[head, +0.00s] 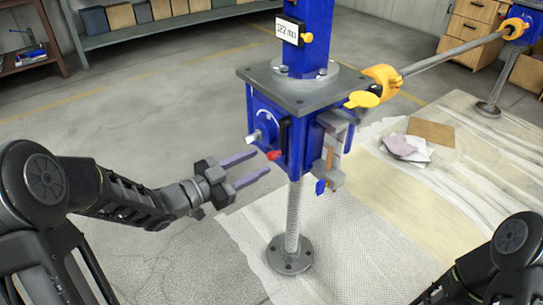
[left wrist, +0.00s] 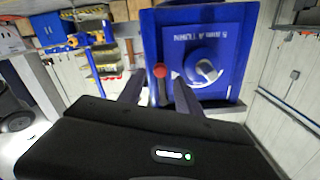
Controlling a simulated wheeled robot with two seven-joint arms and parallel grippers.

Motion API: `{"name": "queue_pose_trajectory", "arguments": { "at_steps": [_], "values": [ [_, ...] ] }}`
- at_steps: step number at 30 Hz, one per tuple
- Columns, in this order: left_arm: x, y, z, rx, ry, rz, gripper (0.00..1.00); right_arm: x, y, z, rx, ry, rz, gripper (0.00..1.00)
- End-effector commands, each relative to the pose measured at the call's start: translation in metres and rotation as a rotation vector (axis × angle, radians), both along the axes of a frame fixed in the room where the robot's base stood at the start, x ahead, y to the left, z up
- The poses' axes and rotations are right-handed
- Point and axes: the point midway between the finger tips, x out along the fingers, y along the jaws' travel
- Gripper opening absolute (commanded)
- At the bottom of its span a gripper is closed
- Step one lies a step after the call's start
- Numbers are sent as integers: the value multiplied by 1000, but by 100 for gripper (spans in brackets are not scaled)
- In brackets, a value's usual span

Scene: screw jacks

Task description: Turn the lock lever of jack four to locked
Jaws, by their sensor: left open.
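A blue screw jack (head: 296,140) stands on a threaded spindle with a round grey foot. Contact cannot be told. Only part of my right arm shows; its gripper is outside the view.
A yellow clamp with a grey bar (head: 450,55) runs from the jack to another blue jack (head: 515,30). Papers (head: 405,147) lie on the sheeted floor. A shelf with boxes (head: 170,25) stands behind; floor at left is clear.

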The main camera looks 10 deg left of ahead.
Motion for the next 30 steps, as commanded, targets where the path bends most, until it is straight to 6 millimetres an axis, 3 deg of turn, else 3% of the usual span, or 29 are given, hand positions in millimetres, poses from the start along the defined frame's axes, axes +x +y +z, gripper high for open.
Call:
{"name": "queue_pose_trajectory", "arguments": {
  "at_steps": [9, 20, 30],
  "values": [
    [36, -30, -1, 1, -1, -2, 41, 2, -2, -8, -3, -3, -5, 0],
    [42, -35, 0, 1, 1, 0, 41, 2, -2, -8, -4, -4, -6, 0],
    [42, -35, 0, 1, 1, 0, 15, 2, -2, -8, -4, -4, -6, 0]
  ]
}}
